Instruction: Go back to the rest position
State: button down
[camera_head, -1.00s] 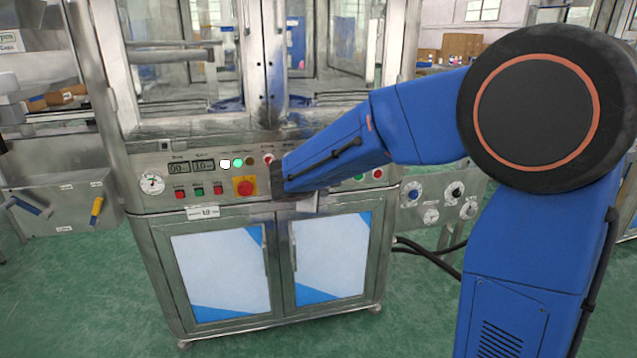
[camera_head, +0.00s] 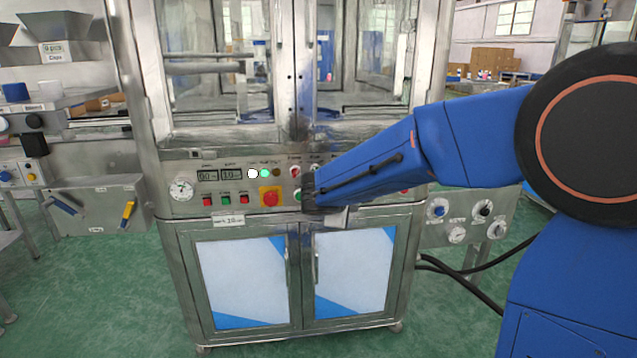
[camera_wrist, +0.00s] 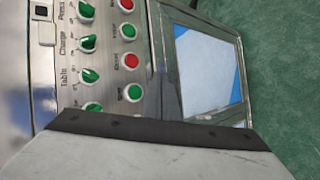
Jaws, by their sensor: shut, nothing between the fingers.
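My blue arm reaches in from the right in the head view, its end in front of the crimping machine's control panel (camera_head: 235,180). My gripper (camera_head: 318,203) is at the panel's middle, just right of a red knob on a yellow plate (camera_head: 270,197). Its fingers are mostly hidden behind my arm there. In the wrist view its dark edge and pale body fill the bottom. The gripper is shut and empty. The wrist view also shows green selector knobs (camera_wrist: 88,43) and red and green push buttons (camera_wrist: 131,62) beyond it. I cannot tell whether it touches the panel.
White and blue cabinet doors (camera_head: 240,282) lie below the panel. A side panel with dials (camera_head: 460,215) and black cables (camera_head: 465,280) are at the right. A box with blue and yellow levers (camera_head: 98,205) is at the left. Green floor (camera_head: 100,290) is clear in front.

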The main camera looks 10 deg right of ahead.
jog(key=s+d+m+g, duration=0.1)
jog(key=s+d+m, duration=0.1)
jog(key=s+d, duration=0.35)
jog(key=s+d+m+g+y, duration=0.1)
jog(key=s+d+m+g, duration=0.1)
jog(key=s, duration=0.6)
jog(key=s+d+m+g, duration=0.1)
jog(key=s+d+m, duration=0.2)
jog(key=s, duration=0.4)
jog(key=s+a+f+m+y, duration=0.1)
jog(key=s+m+y, duration=0.1)
jog(key=s, duration=0.8)
jog(key=s+a+f+m+y, duration=0.2)
jog(key=s+m+y, duration=0.1)
jog(key=s, duration=0.6)
jog(key=shift+s+a+f+g+y, duration=0.2)
jog(key=shift+s+a+g+y, duration=0.1)
jog(key=shift+s, duration=0.1)
dwell(0.3)
